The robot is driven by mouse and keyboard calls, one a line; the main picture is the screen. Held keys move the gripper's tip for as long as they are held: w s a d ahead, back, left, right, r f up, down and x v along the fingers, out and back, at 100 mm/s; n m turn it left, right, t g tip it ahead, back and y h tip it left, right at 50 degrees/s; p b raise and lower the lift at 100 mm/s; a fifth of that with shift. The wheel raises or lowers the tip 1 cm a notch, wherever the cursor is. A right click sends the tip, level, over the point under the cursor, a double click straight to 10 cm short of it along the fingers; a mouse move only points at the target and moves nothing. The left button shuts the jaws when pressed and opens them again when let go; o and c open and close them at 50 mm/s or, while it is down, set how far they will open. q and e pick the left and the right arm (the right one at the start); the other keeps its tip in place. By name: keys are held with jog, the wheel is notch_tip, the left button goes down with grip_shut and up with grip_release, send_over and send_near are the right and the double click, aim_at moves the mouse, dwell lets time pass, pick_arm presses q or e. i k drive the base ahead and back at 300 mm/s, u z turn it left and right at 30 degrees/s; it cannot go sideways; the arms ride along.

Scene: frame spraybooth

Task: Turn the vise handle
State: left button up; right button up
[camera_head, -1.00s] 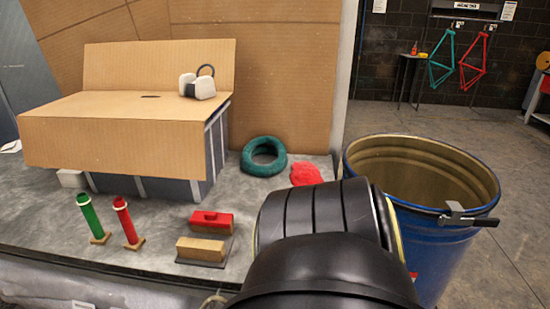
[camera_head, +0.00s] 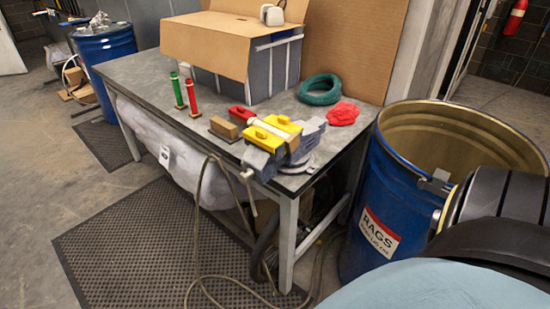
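The vise (camera_head: 308,135) is a grey-blue body with yellow jaw pieces, mounted at the front right corner of the grey workbench (camera_head: 150,82). A thin pale vise handle (camera_head: 250,190) hangs below its front, past the bench edge. Its lower end stands out over the floor mat. Black and pale blue parts of my own arm fill the lower right, well right of the vise. Neither gripper shows, and nothing of mine is touching the vise or its handle.
A blue rags drum (camera_head: 365,205) stands right of the bench. A red brush (camera_head: 238,113), green bottle (camera_head: 177,88), red bottle (camera_head: 190,95), green ring (camera_head: 320,89), red cloth (camera_head: 343,113) and cardboard-topped box (camera_head: 215,45) are on the bench. A hose (camera_head: 198,200) hangs in front.

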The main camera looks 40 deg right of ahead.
aim_at(248, 174)
jog(key=z, duration=1.1)
